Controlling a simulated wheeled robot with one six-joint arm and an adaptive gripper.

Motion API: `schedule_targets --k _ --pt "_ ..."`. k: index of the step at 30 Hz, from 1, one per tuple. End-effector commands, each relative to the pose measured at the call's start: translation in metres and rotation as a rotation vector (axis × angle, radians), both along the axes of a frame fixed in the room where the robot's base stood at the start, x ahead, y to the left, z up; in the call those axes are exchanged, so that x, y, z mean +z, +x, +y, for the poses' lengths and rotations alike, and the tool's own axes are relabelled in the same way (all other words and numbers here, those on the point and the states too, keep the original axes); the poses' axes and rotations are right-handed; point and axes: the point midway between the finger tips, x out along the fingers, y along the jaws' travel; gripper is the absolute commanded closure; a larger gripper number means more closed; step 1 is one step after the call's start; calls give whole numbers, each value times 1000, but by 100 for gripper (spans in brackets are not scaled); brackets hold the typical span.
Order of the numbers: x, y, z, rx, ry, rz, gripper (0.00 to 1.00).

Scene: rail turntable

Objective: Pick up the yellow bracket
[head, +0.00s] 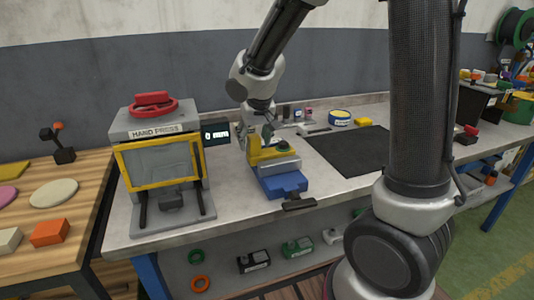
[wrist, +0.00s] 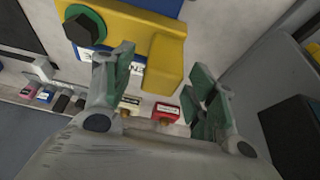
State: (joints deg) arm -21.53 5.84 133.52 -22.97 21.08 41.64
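The yellow bracket (wrist: 150,28) lies across the top of the wrist view, with a black hex bolt head and green ring (wrist: 84,30) at its left end. In the head view the yellow bracket (head: 272,154) sits at the blue vise (head: 283,184) on the grey bench. My gripper (wrist: 164,66) is open, its green-padded fingers apart. The bracket's downward tab shows between the fingers in the wrist view, with no clear contact. In the head view my gripper (head: 262,135) is just above and behind the bracket, and its fingertips are partly hidden.
The hand press (head: 160,165) stands left of the vise, with a display (head: 215,135) beside it. A black mat (head: 352,150) lies clear to the right. A small yellow block (head: 363,122) and a round yellow-and-blue tin (head: 339,117) are behind it. A red-topped item (wrist: 166,111) shows below the bracket.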

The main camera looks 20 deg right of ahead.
Motion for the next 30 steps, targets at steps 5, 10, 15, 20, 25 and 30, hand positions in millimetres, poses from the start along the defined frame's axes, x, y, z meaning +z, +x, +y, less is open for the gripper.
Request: schedule_targets --k 5,10,15,20,25,30 --pt "0 0 0 0 0 0 76" --pt "0 0 0 1 0 0 100" --pt "1 0 0 1 0 -1 100" --pt "1 0 0 1 0 -1 100" --pt "9 1 0 1 -1 -3 100" --pt "33 1 1 1 2 -5 100"
